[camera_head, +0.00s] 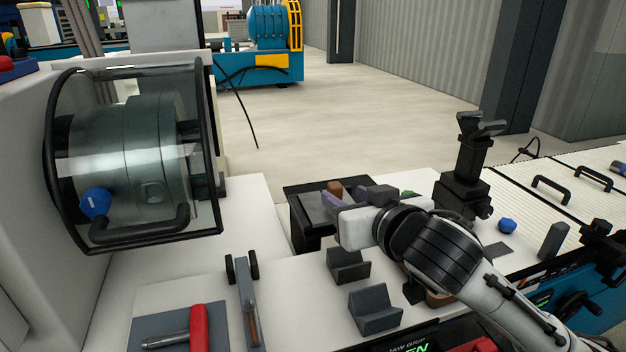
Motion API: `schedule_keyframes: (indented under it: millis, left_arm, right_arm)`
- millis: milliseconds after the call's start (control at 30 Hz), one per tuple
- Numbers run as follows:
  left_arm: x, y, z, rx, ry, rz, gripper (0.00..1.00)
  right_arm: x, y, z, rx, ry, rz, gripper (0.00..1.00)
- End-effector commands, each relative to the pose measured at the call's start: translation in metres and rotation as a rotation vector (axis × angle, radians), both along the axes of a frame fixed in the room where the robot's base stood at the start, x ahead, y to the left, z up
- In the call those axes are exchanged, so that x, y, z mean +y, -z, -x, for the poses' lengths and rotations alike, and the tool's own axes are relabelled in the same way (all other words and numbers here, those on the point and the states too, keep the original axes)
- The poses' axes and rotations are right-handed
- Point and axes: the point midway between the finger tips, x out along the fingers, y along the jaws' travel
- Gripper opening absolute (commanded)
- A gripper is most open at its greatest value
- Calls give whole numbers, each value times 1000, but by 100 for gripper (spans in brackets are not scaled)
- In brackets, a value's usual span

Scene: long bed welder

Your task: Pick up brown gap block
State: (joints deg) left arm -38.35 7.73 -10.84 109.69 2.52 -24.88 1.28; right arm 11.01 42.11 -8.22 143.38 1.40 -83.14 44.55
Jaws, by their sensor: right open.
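A small brown block (334,187) shows in the head view at the black open-topped box (300,222), near the middle of the white bench. My right arm reaches in from the lower right. My right gripper (343,198) is open over the box, with its fingers close to the brown block. The gripper body hides part of the box, and I cannot tell whether the block lies between the fingers or just beyond them. Another brown piece (438,299) shows partly beneath my right forearm. My left gripper is not in view.
Two dark notched blocks (375,308) stand in front of the box. A black post fixture (467,165) rises behind my right arm. A clear-guarded chuck (135,150) stands at left. A red-handled tool (198,328) lies on a grey mat at front left.

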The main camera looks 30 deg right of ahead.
Motion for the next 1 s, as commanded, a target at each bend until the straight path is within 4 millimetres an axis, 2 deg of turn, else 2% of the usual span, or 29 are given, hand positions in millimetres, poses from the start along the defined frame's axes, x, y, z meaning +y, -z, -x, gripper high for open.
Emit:
schedule_keyframes:
  millis: [167,367,467,733,1000]
  left_arm:
    - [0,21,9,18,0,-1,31]
    - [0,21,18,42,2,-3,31]
    - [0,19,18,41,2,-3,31]
    - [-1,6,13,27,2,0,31]
    - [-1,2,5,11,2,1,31]
  right_arm:
    - [-8,10,-23,-3,4,6,42]
    - [-12,14,-43,1,2,0,42]
    - [-15,16,-49,1,2,1,42]
    - [-30,26,-83,0,2,1,42]
    - [-31,30,-91,0,0,0,42]
